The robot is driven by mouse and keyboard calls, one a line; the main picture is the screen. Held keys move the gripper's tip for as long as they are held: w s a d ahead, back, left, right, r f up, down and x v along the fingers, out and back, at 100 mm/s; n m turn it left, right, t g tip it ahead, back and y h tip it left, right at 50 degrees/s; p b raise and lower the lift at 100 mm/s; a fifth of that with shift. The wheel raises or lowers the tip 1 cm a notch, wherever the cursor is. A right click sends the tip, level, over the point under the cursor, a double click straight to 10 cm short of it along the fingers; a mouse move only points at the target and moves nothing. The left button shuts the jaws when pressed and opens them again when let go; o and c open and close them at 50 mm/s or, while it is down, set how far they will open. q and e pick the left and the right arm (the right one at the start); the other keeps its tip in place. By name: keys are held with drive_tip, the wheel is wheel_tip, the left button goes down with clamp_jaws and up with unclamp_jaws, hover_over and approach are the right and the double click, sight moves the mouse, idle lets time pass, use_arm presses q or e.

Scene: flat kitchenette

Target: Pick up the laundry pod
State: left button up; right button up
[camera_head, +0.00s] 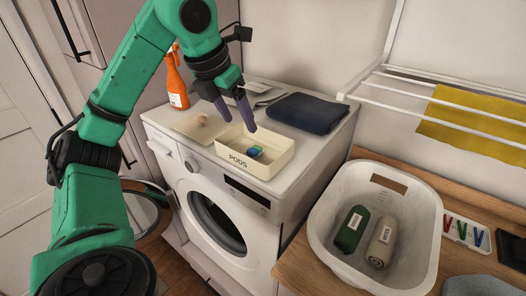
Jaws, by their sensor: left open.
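A small laundry pod (254,151), blue and green, lies inside a cream tray marked PODS (281,158) on top of the washing machine. My left gripper (239,126) points down over the back left of the tray, with its two purple fingers apart and nothing between them. The fingertips are behind and to the left of the pod in the picture, apart from it. Their exact height above the tray is hard to tell. My right gripper is not in view.
A white basket (427,215) with two rolled items stands right. A drying rack (399,91) holds a yellow cloth.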

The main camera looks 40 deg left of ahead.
use_arm(q)
approach(254, 149)
drive_tip(key=shift+s+a+f, duration=0.15)
drive_tip(key=shift+s+f, duration=0.05)
drive_tip(key=shift+f, duration=0.35)
drive_tip(key=shift+s+a+f, duration=0.15)
drive_tip(key=shift+s+f, duration=0.05)
drive_tip(key=shift+f, duration=0.4)
drive_tip(key=w+f, duration=0.1)
drive_tip(key=f, duration=0.1)
drive_tip(key=w+f, duration=0.1)
drive_tip(key=w+f+p, duration=0.1)
drive_tip(key=w+f, duration=0.1)
drive_tip(key=shift+d+f, duration=0.1)
drive_tip(key=shift+f, duration=0.3)
drive_tip(key=shift+c, duration=1.2)
drive_tip(key=c, duration=0.7)
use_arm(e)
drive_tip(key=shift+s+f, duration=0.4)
